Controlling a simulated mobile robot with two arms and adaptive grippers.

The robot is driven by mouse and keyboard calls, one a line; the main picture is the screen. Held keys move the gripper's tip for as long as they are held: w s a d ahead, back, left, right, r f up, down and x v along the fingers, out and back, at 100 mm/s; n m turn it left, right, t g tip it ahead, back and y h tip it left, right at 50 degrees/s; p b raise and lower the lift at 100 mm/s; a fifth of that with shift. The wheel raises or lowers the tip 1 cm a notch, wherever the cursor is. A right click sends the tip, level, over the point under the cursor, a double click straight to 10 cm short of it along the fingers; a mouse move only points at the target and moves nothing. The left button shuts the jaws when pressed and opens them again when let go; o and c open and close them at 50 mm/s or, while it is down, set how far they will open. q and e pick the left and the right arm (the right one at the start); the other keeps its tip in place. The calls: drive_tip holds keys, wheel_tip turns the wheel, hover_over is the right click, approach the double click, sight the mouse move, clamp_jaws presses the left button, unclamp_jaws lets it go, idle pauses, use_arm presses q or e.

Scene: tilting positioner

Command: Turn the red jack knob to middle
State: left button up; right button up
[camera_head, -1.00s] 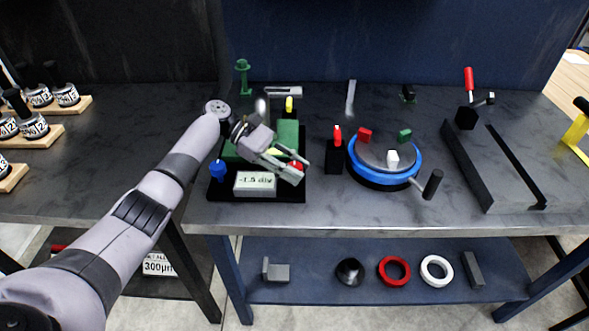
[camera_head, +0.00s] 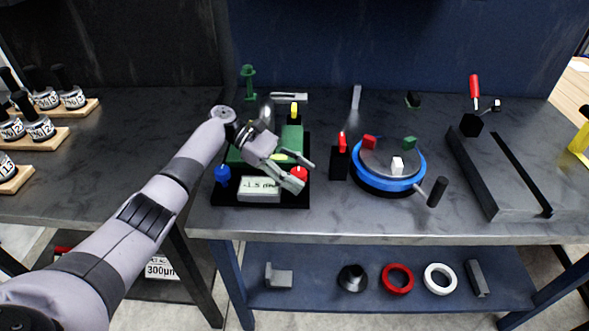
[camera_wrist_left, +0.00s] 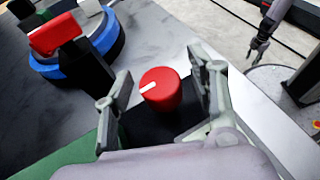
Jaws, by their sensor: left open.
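The red jack knob (camera_head: 299,173) sits at the front right corner of the tilting positioner's black base (camera_head: 232,200). In the left wrist view the red knob (camera_wrist_left: 160,90) is round, with a white pointer line toward the picture's left. My left gripper (camera_head: 304,174) is open, its fingers on either side of the knob. In the wrist view gaps show between the fingers (camera_wrist_left: 163,92) and the knob. A display reading about -1.5 div (camera_head: 259,190) stands at the front of the base. A blue knob (camera_head: 222,174) is at the left corner.
A black block with a red top (camera_head: 340,160) stands right of the positioner, beside a blue-rimmed turntable (camera_head: 388,180). A grey channel (camera_head: 480,180) lies farther right. A gripper, probably my right one (camera_wrist_left: 260,45), hangs at the wrist view's upper right.

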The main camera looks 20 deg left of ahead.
use_arm(q)
drive_tip(key=v, duration=1.2)
